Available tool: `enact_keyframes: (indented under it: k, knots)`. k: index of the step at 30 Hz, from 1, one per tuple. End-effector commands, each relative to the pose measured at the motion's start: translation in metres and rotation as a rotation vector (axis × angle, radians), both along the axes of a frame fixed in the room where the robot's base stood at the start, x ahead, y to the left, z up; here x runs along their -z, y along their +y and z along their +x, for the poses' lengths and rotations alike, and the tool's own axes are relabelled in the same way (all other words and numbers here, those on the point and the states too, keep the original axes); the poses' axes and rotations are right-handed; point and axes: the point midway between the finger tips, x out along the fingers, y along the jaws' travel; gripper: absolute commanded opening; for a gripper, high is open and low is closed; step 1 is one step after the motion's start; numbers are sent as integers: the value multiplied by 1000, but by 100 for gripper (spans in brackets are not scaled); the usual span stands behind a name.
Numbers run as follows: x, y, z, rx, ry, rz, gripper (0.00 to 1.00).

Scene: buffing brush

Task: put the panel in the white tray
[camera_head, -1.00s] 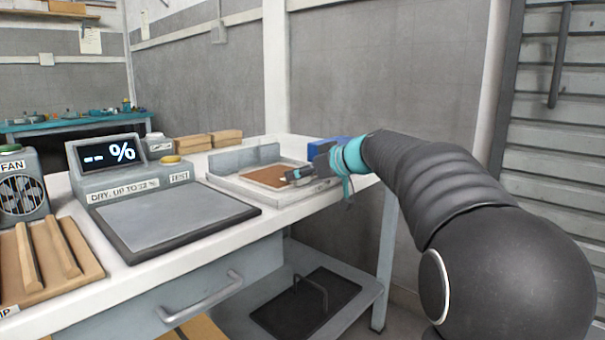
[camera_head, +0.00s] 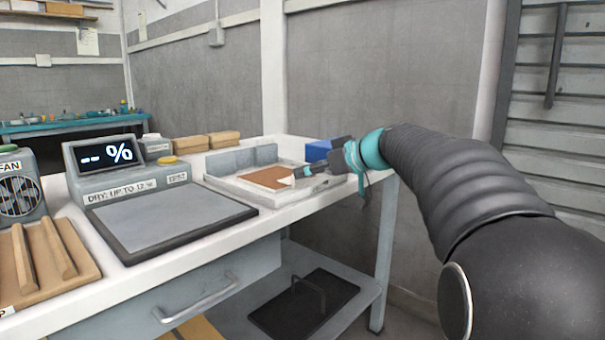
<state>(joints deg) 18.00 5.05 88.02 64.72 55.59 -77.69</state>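A flat brown panel (camera_head: 267,177) lies inside the white tray (camera_head: 232,188) on the bench, below the tray's grey back wall. My gripper (camera_head: 297,174) reaches in from the right, with its dark fingers at the panel's right end. A small pale patch shows at the panel's right corner beside the fingertips. The fingers are too small and side-on to tell whether they are open, shut or touching the panel.
A grey tester with a display (camera_head: 107,154) and flat plate (camera_head: 165,217) is left of the tray. A wooden rack (camera_head: 40,262) and fan unit (camera_head: 18,192) are further left. Wooden blocks (camera_head: 191,148) stand behind.

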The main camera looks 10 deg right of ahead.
Motion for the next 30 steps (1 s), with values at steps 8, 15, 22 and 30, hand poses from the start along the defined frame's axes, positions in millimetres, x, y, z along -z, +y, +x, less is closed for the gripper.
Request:
enact_keyframes:
  k: [8,15,22,30]
  knots:
    - [-20,-29,-39,3,-1,0,75]
    - [-27,-40,-54,0,1,1,75]
    - [-28,-40,-56,0,1,0,75]
    - [9,-1,-102,44,179,-6,75]
